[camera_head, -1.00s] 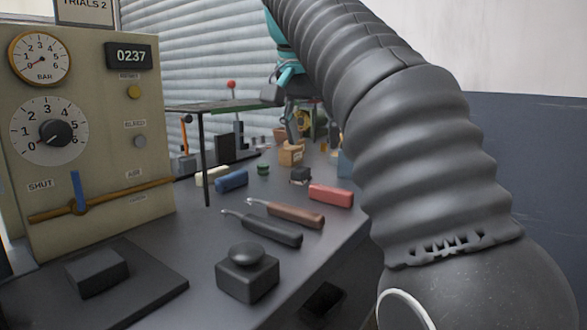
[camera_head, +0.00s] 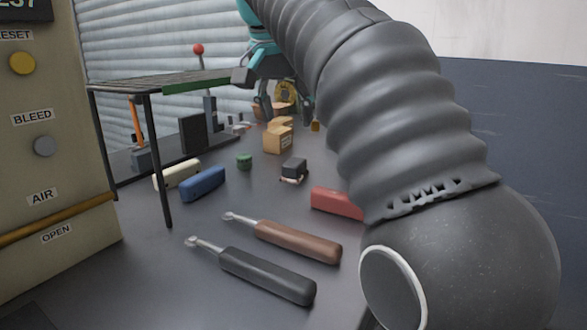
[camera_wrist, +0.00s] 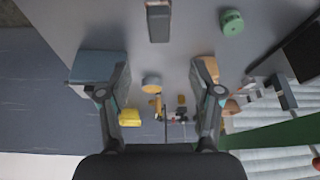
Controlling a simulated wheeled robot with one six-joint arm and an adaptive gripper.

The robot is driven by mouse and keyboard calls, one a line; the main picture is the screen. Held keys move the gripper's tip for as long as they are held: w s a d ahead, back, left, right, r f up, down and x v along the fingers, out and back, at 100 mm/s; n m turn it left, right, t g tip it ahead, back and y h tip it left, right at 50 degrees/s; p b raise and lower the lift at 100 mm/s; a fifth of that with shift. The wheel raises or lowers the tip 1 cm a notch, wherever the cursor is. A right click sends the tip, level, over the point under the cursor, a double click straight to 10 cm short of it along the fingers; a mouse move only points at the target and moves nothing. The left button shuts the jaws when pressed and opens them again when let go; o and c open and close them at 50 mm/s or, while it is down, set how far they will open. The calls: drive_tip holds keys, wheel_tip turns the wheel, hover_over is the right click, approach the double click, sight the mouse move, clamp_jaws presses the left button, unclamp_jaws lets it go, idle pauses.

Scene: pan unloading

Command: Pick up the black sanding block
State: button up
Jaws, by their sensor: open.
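The black sanding block (camera_head: 293,168) is a small dark block with a paler underside. It sits on the grey bench between the green round piece (camera_head: 244,162) and the red block (camera_head: 336,202). In the wrist view a dark block (camera_wrist: 158,24), which looks like the same one, lies at the top edge, ahead of the fingers and partly cut off. My gripper (camera_head: 283,108) is open above the far part of the bench, beyond the block. In the wrist view my gripper (camera_wrist: 160,78) has its fingers wide apart with nothing held between them.
A brown-handled tool (camera_head: 298,241) and a black-handled tool (camera_head: 267,275) lie in front. Blue (camera_head: 203,184) and cream (camera_head: 178,174) blocks lie left, near a raised rack (camera_head: 160,85). A cardboard box (camera_head: 278,138) stands behind the block. My arm hides the right side.

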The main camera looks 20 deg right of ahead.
hover_over(294, 162)
drive_tip(key=s, duration=0.1)
drive_tip(key=f, duration=0.2)
drive_tip(key=a+f, duration=0.1)
drive_tip(key=f, duration=0.1)
drive_tip(key=shift+f+b, duration=0.3)
drive_tip(key=shift+f, duration=0.05)
drive_tip(key=shift+s+b+x, duration=0.2)
drive_tip(key=shift+b+x, duration=0.1)
drive_tip(key=shift+x, duration=1)
drive_tip(key=shift+s+b+x, duration=0.15)
drive_tip(key=shift+b+x, duration=0.15)
drive_tip(key=shift+x, duration=1.05)
drive_tip(key=shift+a+f, duration=0.15)
clamp_jaws()
wheel_tip(294, 162, up, 10)
drive_tip(key=p, duration=0.1)
drive_tip(key=shift+p, duration=0.4)
